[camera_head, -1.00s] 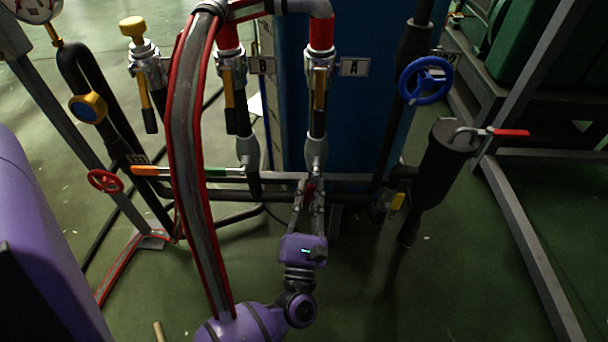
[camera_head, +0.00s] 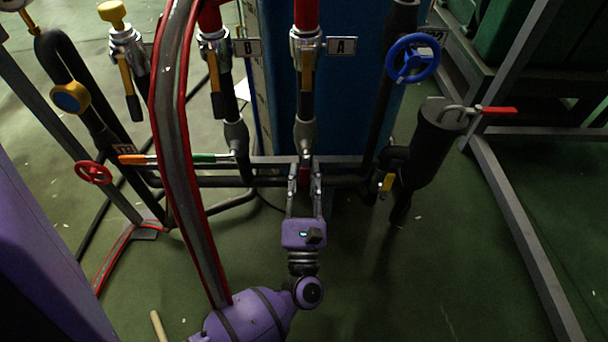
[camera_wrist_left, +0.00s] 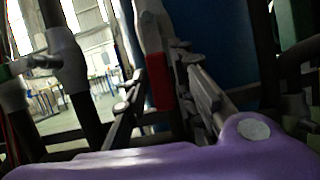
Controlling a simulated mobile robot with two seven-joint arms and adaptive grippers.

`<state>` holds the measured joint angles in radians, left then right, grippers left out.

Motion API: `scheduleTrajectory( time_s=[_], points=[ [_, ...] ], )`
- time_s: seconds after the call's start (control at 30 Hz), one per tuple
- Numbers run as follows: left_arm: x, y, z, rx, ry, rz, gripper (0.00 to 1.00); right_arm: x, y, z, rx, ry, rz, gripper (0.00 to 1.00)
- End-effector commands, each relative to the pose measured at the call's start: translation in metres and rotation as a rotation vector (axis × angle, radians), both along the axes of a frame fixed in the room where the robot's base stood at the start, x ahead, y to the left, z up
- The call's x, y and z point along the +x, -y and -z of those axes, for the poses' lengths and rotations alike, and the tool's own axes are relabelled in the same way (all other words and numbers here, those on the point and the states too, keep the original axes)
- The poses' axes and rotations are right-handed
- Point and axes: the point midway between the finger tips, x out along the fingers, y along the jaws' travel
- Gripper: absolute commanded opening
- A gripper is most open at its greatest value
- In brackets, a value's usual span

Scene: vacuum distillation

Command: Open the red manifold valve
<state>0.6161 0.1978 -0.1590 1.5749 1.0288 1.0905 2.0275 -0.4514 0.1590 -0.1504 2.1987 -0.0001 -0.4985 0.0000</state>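A small red part (camera_head: 304,178) shows low at the foot of the pipe marked A; it may be the manifold valve's handle. My left gripper (camera_head: 305,172) reaches up to it from below, with its fingers apart, one on each side. In the left wrist view the red part (camera_wrist_left: 158,82) stands upright between the two grey fingers (camera_wrist_left: 160,95), with a visible gap to each finger. Contact with the fingers cannot be made out. A red lever (camera_head: 499,110) on the right and a red handwheel (camera_head: 93,172) on the left also show. My right gripper is not in view.
Valves with yellow levers (camera_head: 307,78) hang above on pipes A and B. A blue handwheel (camera_head: 412,58) and a black cylinder (camera_head: 431,145) stand to the right. An orange and green lever (camera_head: 172,159) lies left. Horizontal pipes run behind the gripper. Floor (camera_head: 400,280) is clear at lower right.

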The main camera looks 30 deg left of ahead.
Motion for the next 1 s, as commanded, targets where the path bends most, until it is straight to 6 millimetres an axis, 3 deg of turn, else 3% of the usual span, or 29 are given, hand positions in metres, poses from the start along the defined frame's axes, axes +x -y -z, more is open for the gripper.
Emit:
scheduleTrajectory(
  time_s=[0.43, 0.8, 1.0],
  points=[
    [0.001, 0.0, -0.007, -0.001, 0.002, 0.001, 0.36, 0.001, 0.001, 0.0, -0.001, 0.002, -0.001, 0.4],
    [0.0, 0.0, -0.074, -0.003, 0.003, 0.001, 0.36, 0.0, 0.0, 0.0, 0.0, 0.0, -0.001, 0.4],
    [0.0, 0.0, -0.096, -0.001, -0.001, -0.001, 0.36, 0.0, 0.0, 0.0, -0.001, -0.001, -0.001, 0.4]
  ],
)
